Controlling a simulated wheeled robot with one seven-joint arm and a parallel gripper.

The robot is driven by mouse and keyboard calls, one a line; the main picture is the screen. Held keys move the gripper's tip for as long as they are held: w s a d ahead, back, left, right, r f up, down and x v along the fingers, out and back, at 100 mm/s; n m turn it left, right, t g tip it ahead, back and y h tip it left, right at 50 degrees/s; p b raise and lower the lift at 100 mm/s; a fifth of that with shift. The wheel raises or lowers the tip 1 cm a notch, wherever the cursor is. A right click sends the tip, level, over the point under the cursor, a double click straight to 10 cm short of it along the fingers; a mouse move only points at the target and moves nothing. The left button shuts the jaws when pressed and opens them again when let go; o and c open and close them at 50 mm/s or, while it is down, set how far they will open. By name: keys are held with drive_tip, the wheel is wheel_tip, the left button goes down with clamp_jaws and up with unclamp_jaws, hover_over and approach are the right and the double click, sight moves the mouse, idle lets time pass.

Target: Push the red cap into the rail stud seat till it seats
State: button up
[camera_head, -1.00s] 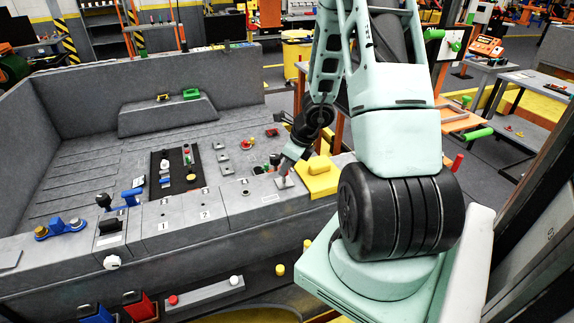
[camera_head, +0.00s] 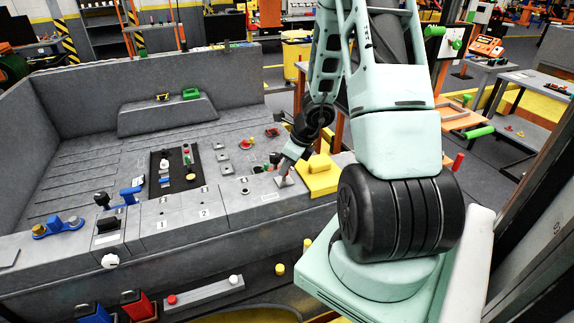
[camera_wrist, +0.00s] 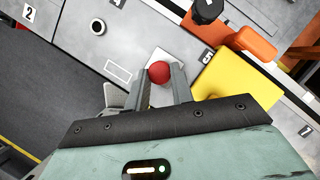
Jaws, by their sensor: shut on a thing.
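My gripper (camera_wrist: 161,80) is shut on the red cap (camera_wrist: 159,72), which sits between the two fingertips in the wrist view. In the head view my gripper (camera_head: 285,181) is low over the right part of the grey rail, beside a yellow block; the cap is too small to make out there. A white ring with a dark centre (camera_wrist: 97,26) stands on the grey panel, apart from the cap, up and left in the wrist view. I cannot tell whether it is the stud seat. What lies under the cap is hidden.
The yellow block (camera_wrist: 237,84) is close to the right of the fingers, with an orange handle (camera_wrist: 255,43) and black knob (camera_wrist: 208,10) beyond it. A white-outlined label (camera_wrist: 117,70) lies on bare panel to the left. A grey wall (camera_head: 200,75) bounds the bed behind.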

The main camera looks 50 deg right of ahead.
drive_tip(key=shift+f+b, duration=1.1)
drive_tip(key=o, duration=1)
drive_tip(key=shift+r, duration=0.1)
drive_tip(key=shift+r, duration=0.1)
drive_tip(key=p+v, duration=0.6)
drive_tip(key=v, duration=1.1)
drive_tip(key=shift+s, duration=0.2)
